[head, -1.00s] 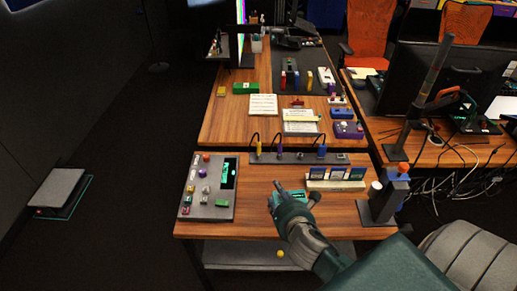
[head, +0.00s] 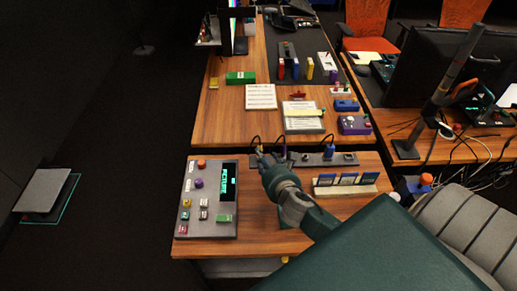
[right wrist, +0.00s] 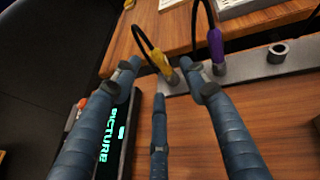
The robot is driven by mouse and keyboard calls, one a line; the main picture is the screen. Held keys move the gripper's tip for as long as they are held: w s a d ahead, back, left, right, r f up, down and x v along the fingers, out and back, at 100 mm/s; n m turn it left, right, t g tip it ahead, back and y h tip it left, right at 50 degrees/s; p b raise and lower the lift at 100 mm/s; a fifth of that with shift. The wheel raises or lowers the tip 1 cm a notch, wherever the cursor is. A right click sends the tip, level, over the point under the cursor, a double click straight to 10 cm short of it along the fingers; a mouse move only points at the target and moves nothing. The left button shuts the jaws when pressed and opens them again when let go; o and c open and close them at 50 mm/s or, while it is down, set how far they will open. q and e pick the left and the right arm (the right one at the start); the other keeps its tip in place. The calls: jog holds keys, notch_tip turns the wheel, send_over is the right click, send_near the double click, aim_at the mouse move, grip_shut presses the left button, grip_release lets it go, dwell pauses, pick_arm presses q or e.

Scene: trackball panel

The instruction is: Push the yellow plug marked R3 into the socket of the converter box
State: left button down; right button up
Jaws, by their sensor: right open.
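The yellow plug (right wrist: 162,64) stands in a grey strip (right wrist: 242,66) with a black cable looping up from it. Its marking cannot be read. My right gripper (right wrist: 164,82) is open, with the plug showing between and just beyond its fingertips; I cannot tell whether they touch. In the head view this gripper (head: 264,162) is over the strip's left end and largely hides the plug. A purple plug (right wrist: 215,46) stands right of it, and an empty ring-shaped socket (right wrist: 277,52) is further right. I cannot tell which thing is the converter box. My left gripper is not in view.
A grey control panel (head: 211,223) with a lit green display lies left of my arm. A blue plug (head: 329,151) stands in the strip. A rack of blue cards (head: 346,186) is at right. A purple box (head: 354,124) sits behind the strip.

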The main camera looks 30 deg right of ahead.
jog(key=shift+x, duration=0.85)
jog(key=shift+w, duration=0.3)
jog(key=x, duration=0.4)
jog(key=shift+w, duration=0.3)
jog(key=shift+w+f, duration=0.2)
jog(key=shift+w, duration=0.15)
jog(key=shift+d, duration=0.1)
jog(key=shift+c, duration=0.2)
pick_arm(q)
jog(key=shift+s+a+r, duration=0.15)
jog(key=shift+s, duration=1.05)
pick_arm(e)
grip_shut()
